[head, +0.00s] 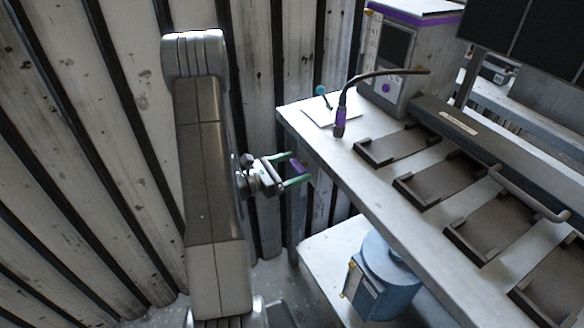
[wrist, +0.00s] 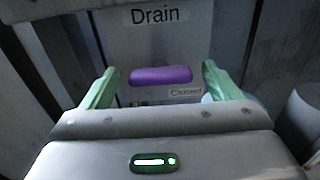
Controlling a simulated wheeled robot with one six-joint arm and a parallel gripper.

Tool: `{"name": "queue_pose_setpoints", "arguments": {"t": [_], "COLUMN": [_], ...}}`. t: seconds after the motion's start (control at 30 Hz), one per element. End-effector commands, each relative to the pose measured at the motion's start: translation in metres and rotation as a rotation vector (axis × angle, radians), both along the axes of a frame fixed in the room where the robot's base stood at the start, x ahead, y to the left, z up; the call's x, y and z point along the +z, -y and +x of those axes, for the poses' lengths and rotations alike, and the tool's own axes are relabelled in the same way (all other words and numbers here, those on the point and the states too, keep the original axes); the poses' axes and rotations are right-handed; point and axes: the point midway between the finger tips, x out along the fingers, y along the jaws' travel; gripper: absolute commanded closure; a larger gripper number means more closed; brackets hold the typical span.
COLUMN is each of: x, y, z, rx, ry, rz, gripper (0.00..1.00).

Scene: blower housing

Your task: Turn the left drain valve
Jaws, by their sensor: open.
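A purple valve handle (wrist: 160,76) lies level on a grey panel in the wrist view, below a label reading "Drain" (wrist: 155,16). A small label (wrist: 186,92) to its lower right seems to read "Closed". My gripper (wrist: 158,84) is open, with one green finger to each side of the handle and gaps between. In the head view my gripper (head: 293,168) points right, beside the table's left end, and a purple piece (head: 299,167) shows between its fingertips. I cannot tell whether the fingers touch the panel.
A blue canister (head: 390,260) sits on the shelf below. A corrugated metal wall (head: 90,130) stands behind and left.

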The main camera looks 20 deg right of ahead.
Motion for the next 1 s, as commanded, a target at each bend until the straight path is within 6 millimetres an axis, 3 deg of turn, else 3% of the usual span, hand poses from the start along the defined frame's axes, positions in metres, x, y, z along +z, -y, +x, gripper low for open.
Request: {"name": "queue_pose_setpoints", "arguments": {"t": [0.27, 0.5, 1.0], "x": [0.0, 0.0, 0.0021], "y": [0.0009, 0.0008, 0.0006], "z": [0.0002, 0.0002, 0.0005], "rx": [0.0, 0.001, 0.001], "ry": [0.0, 0.0, -0.127], "rz": [0.0, 0.0, -0.01], "gripper": [0.16, 0.61, 0.61]}}
